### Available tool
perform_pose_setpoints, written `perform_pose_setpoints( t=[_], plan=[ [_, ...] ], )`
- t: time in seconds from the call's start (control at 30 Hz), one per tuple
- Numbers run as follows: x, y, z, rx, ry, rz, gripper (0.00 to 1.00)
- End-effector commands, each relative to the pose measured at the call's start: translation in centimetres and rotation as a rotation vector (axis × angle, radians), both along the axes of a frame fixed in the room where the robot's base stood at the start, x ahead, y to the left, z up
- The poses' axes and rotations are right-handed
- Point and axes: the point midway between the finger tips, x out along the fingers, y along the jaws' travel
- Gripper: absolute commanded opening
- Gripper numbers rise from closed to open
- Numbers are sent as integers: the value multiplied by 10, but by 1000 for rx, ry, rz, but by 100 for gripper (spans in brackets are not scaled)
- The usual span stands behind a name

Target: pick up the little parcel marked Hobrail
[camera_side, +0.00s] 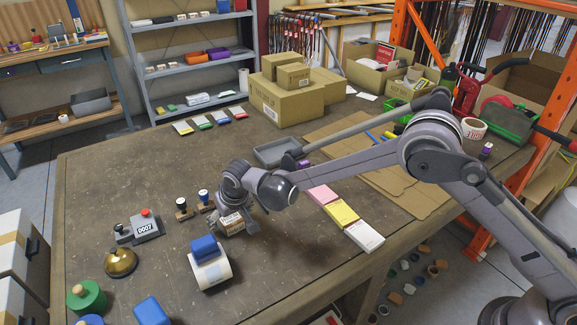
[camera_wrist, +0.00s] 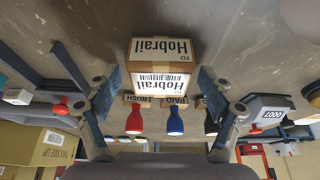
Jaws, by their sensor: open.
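The little parcel marked Hobrail (camera_wrist: 160,55) is a small brown box with a white label, and its lettering appears upside down in the wrist view. It lies between my two fingers, with a visible gap on each side. My gripper (camera_wrist: 157,88) is open and empty. In the side view my gripper (camera_side: 237,204) points down over the parcel (camera_side: 232,222), which sits on the workbench (camera_side: 130,185). My gripper and arm partly cover the parcel there. Whether the fingertips touch the bench cannot be told.
A numbering device (camera_side: 140,228) and a brass bell (camera_side: 121,262) are farther left. A grey tray (camera_side: 276,152) and coloured pads (camera_side: 343,212) lie right.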

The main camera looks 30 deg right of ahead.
Motion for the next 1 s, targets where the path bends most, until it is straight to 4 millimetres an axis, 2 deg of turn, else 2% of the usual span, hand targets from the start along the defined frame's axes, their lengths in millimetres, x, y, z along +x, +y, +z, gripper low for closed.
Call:
perform_pose_setpoints(
  t=[0.13,0.17,0.33,0.37,0.77,0.87,1.0],
  plan=[
    [0,0,0,0,0,0,81],
    [0,0,0,0,0,0,75],
    [0,0,0,0,0,0,26],
    [0,0,0,0,0,0,21],
    [0,0,4,0,0,-1,21],
    [0,0,11,0,0,-1,21],
    [0,0,32,0,0,0,21]
  ],
)
